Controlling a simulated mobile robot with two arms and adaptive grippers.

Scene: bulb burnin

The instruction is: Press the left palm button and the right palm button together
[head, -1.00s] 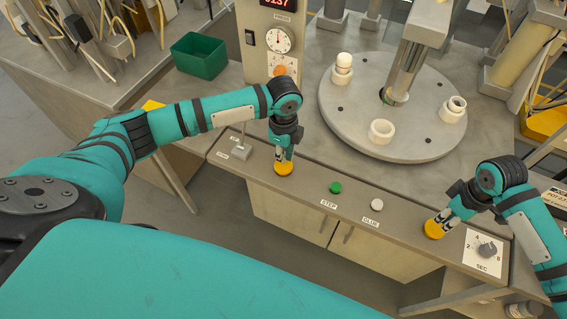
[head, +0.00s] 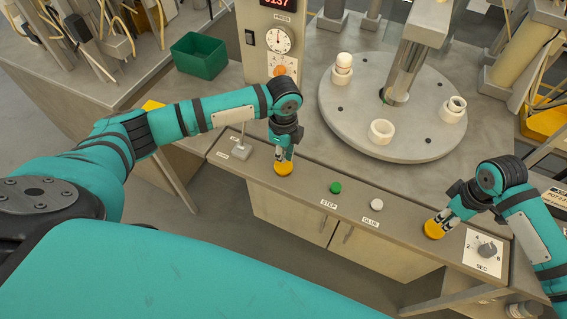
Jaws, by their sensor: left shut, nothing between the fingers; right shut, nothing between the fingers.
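The left palm button (head: 283,170) is a yellow-orange round cap on the front ledge of the bench. My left gripper (head: 284,158) is shut and points down, its tips at the top of this button. The right palm button (head: 434,230) is a like cap further right on the same ledge. My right gripper (head: 440,216) is shut, slanted down from the right, its tips at the top of that button. Both grippers look to touch the caps; how far the caps are pushed in I cannot tell.
Between the palm buttons sit a green STEP button (head: 336,188) and a white GLUE button (head: 377,205). A SEC dial (head: 486,250) is right of my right gripper. A small lever (head: 240,149) stands left of my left gripper. A round turntable (head: 345,130) with white holders lies behind.

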